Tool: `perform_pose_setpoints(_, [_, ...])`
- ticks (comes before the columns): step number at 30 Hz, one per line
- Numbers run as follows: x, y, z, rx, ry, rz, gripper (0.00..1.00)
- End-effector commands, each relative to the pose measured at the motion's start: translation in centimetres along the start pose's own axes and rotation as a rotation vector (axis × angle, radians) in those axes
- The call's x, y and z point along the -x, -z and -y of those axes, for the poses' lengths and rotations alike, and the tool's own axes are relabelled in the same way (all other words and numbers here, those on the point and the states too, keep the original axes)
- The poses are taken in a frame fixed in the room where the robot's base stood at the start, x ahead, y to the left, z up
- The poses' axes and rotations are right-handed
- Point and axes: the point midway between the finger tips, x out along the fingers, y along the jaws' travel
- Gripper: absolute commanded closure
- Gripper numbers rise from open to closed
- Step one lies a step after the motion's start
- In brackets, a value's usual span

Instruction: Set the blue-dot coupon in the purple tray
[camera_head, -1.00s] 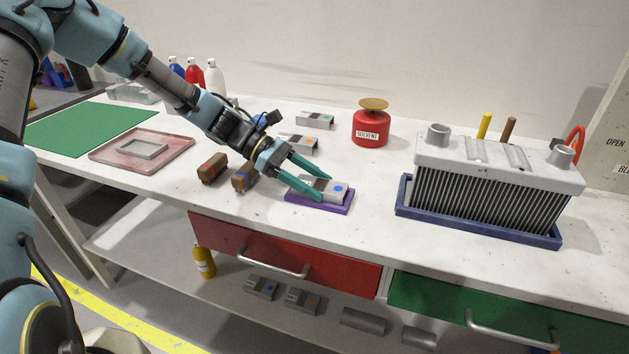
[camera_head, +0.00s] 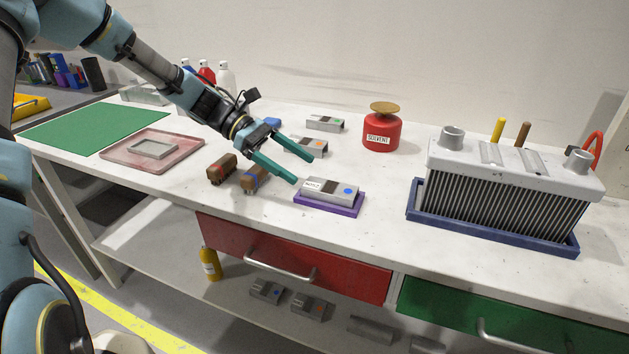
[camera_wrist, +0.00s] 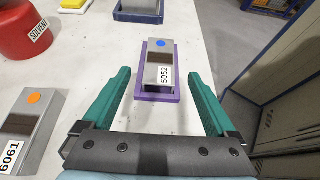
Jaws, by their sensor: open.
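The blue-dot coupon (camera_head: 330,189) is a grey block with a dark band, a number label and a blue dot. It rests in the purple tray (camera_head: 328,203) on the white bench. In the wrist view, the coupon (camera_wrist: 159,66) lies on the purple tray (camera_wrist: 155,97), its label reading 5052. My gripper (camera_head: 304,168) is open and empty, up and left of the coupon in the head view. In the wrist view, its green fingers (camera_wrist: 160,80) are spread to either side, apart from the coupon.
An orange-dot coupon (camera_head: 305,146) and a green-dot coupon (camera_head: 325,123) lie behind. Two brown blocks (camera_head: 222,169) sit left of the tray. A red solvent can (camera_head: 381,130) and a finned grey unit in a blue tray (camera_head: 412,205) stand right. Bench between them is clear.

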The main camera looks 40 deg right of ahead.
Motion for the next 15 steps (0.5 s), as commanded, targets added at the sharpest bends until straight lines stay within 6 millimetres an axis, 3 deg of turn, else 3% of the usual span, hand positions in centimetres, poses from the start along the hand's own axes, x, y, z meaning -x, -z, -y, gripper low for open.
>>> perform_pose_setpoints(6, [3.4, 0.1, 0.0, 0.000, -0.002, 0.000, 0.08])
perform_pose_setpoints(15, [4.5, 0.0, 0.0, 0.000, 0.000, 0.000, 0.08])
